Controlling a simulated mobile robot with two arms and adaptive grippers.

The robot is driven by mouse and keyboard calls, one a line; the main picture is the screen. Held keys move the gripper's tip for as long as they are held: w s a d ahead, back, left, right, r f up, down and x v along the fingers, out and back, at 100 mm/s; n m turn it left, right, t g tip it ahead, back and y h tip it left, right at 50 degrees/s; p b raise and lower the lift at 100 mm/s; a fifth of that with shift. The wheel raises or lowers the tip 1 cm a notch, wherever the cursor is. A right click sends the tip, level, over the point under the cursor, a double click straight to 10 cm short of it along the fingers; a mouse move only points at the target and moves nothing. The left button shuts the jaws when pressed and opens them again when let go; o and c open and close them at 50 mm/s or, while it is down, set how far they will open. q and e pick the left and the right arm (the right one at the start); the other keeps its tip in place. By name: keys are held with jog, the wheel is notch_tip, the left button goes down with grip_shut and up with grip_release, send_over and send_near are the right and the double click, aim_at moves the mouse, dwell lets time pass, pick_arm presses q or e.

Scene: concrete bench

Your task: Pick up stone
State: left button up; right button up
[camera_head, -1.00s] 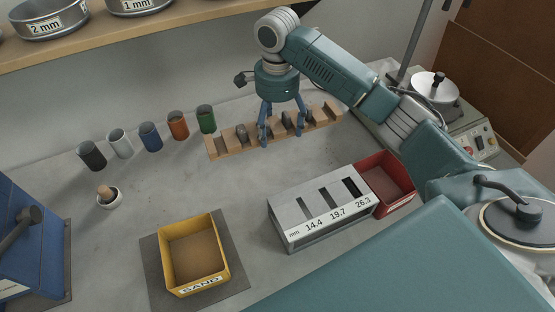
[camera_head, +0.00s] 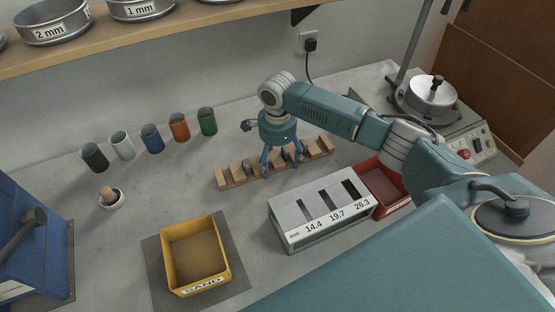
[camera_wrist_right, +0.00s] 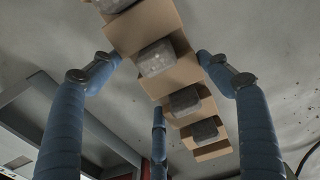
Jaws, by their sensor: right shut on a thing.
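Several grey stones (camera_wrist_right: 157,58) sit in the slots of a notched wooden rack (camera_head: 224,180); the rack also shows in the right wrist view (camera_wrist_right: 150,28). My right gripper (camera_head: 281,168) points down over the middle of the rack, its fingers on either side of it. In the right wrist view, the right gripper (camera_wrist_right: 158,62) has its fingertips astride the rack, shut on it rather than on a single stone. The exact contact is partly hidden, and I cannot tell whether the rack touches the bench. My left gripper is not in view.
A yellow sand box (camera_head: 222,250), a slotted gauge box (camera_head: 290,215) and a red bin (camera_head: 398,209) are in front. The bench between cups and rack is clear.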

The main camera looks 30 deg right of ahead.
jog(key=shift+r, duration=0.1)
jog(key=o, duration=1.8)
